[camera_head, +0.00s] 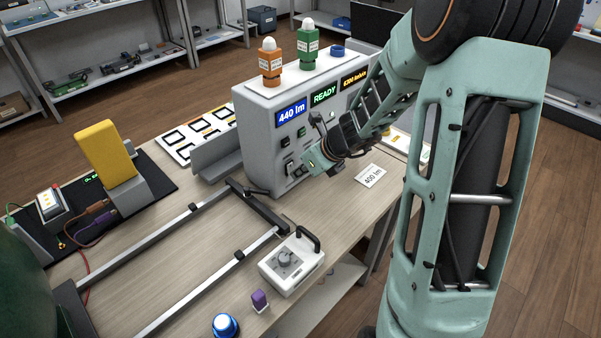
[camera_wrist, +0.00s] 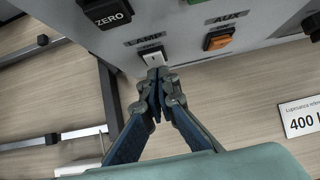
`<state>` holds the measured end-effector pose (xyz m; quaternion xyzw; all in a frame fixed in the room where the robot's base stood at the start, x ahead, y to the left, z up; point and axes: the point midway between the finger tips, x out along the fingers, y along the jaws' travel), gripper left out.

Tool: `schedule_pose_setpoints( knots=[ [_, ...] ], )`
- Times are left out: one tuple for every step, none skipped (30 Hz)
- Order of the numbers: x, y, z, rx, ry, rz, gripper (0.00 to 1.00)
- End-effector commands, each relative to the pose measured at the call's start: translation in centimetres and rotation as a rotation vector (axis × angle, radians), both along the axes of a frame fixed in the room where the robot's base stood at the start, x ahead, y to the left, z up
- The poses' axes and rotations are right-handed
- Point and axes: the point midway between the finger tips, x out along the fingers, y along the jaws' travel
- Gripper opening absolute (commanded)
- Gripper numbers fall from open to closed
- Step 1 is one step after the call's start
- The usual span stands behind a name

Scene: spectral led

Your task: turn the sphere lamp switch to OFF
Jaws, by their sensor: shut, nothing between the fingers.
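The lamp switch (camera_wrist: 153,57) is a small white rocker in a dark frame, under the word LAMP on the grey front panel in the wrist view. My gripper (camera_wrist: 158,74) is shut and empty, its fingertips right at the lower edge of the switch. The tips hide that edge, and I cannot tell whether they touch it. In the head view the grey instrument box (camera_head: 258,150) stands on the bench, with my wrist close in front of its lower panel.
Beside the switch are a black ZERO button (camera_wrist: 107,12) and an orange AUX button (camera_wrist: 218,40). A "400 lm" card (camera_head: 370,176) lies on the bench to the right. The box display (camera_head: 291,112) reads 440 lm. A rail frame (camera_head: 262,208) lies in front.

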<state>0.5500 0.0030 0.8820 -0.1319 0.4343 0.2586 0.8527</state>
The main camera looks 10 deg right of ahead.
Motion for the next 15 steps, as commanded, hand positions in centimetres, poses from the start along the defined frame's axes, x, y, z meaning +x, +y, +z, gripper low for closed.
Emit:
schedule_pose_setpoints(
  knots=[
    [-0.01,-0.02,-0.03,0.000,0.000,0.000,0.00],
    [-0.01,-0.02,-0.08,0.001,-0.001,0.000,0.00],
    [0.01,-0.02,-0.19,0.002,-0.003,0.000,0.00],
    [0.02,-0.01,-0.29,0.004,-0.005,-0.001,0.00],
    [0.04,0.00,-0.39,0.007,-0.009,-0.001,0.00],
    [0.09,0.02,-0.54,0.011,-0.014,-0.002,0.00],
    [0.12,0.03,-0.64,0.014,-0.019,-0.002,0.00],
    [0.17,0.03,-0.73,0.018,-0.026,-0.002,0.00],
    [0.23,0.03,-0.83,0.022,-0.033,-0.001,0.00],
    [0.26,0.07,-0.89,0.026,-0.039,-0.001,0.00],
    [0.29,0.11,-0.93,0.031,-0.044,-0.002,0.00],
    [0.36,0.16,-0.94,0.036,-0.053,-0.002,0.00],
    [0.41,0.19,-0.95,0.040,-0.059,-0.002,0.00],
    [0.44,0.22,-0.99,0.044,-0.065,-0.002,0.00],
    [0.48,0.27,-1.02,0.049,-0.072,-0.001,0.00]
  ],
)
